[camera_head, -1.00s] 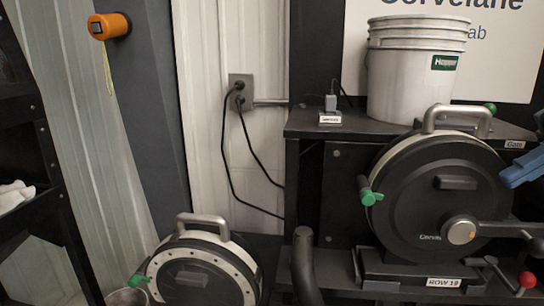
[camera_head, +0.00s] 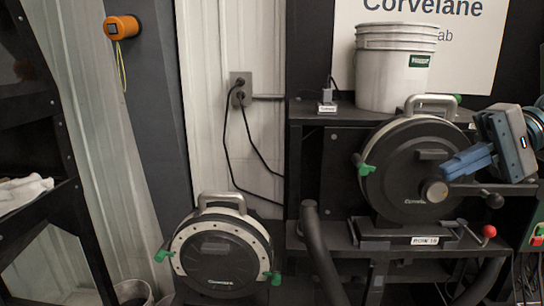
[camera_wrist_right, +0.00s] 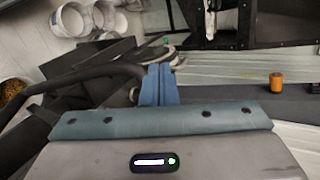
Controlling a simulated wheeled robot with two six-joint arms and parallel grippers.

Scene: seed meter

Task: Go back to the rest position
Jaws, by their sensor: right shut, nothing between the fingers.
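My right gripper (camera_head: 447,172) shows at the right of the head view, its blue fingers pointing left, in front of the round black seed meter (camera_head: 400,190) labelled ROW 19. The fingers are closed together and hold nothing. In the right wrist view, the shut blue fingers (camera_wrist_right: 159,88) stand up past the gripper's teal edge. They overlap the crank area of the meter in the head view; I cannot tell whether they touch it. My left gripper is out of view.
A second seed meter (camera_head: 222,255) sits lower, at centre left. A white bucket (camera_head: 385,80) stands on the black bench (camera_head: 300,121). A red-knobbed lever (camera_head: 488,231) is at the right. An orange cylinder (camera_head: 122,27) is on the grey post. A dark rack (camera_head: 50,130) stands at left.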

